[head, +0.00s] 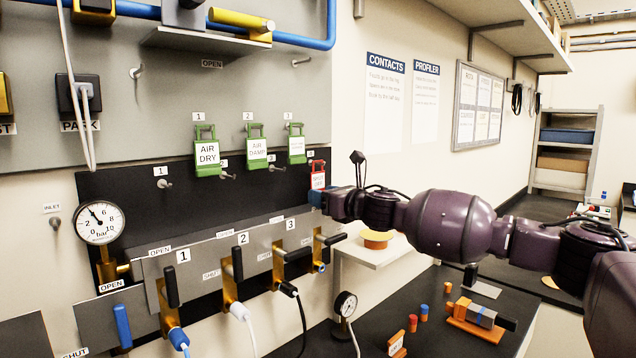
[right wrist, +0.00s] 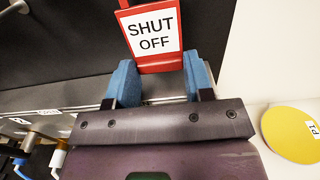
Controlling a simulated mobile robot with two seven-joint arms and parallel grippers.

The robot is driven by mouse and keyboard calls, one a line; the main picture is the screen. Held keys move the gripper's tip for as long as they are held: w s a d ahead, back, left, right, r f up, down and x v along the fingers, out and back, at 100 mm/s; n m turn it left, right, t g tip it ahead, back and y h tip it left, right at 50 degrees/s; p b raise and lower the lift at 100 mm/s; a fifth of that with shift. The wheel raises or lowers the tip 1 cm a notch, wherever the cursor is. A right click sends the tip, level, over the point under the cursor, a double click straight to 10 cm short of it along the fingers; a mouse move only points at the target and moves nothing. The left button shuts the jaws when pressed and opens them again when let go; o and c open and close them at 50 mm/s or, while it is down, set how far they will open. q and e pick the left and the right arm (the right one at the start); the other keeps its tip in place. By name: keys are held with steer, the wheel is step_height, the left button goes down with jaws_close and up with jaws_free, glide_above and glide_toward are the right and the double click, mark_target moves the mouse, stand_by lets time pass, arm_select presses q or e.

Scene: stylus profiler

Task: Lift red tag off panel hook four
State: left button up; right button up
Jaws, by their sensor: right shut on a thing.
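The red tag (head: 317,178) is at the right end of the dark panel (head: 120,200), just under the small label for hook four, right of the green tags. In the right wrist view its white face (right wrist: 152,30) reads SHUT OFF. My right gripper (head: 318,198) reaches in from the right, and its blue fingers (right wrist: 160,75) are shut on the tag's lower red edge, one on each side. The tag's top is cut off in the wrist view and small in the head view, so I cannot tell whether it still bears on the hook. My left gripper is not in view.
Green tags (head: 206,152) hang in a row to the left, above bare pegs (head: 163,184). Valves with black levers (head: 238,264) stand below, near the gripper.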

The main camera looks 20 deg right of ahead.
steer(key=shift+r, duration=0.55)
steer(key=shift+s, duration=0.1)
steer(key=b+v, duration=0.1)
steer(key=v, duration=0.6)
steer(key=shift+s+d+b, duration=0.15)
steer(key=shift+s+b, duration=0.25)
stand_by(0.9)
steer(key=shift+r, duration=0.1)
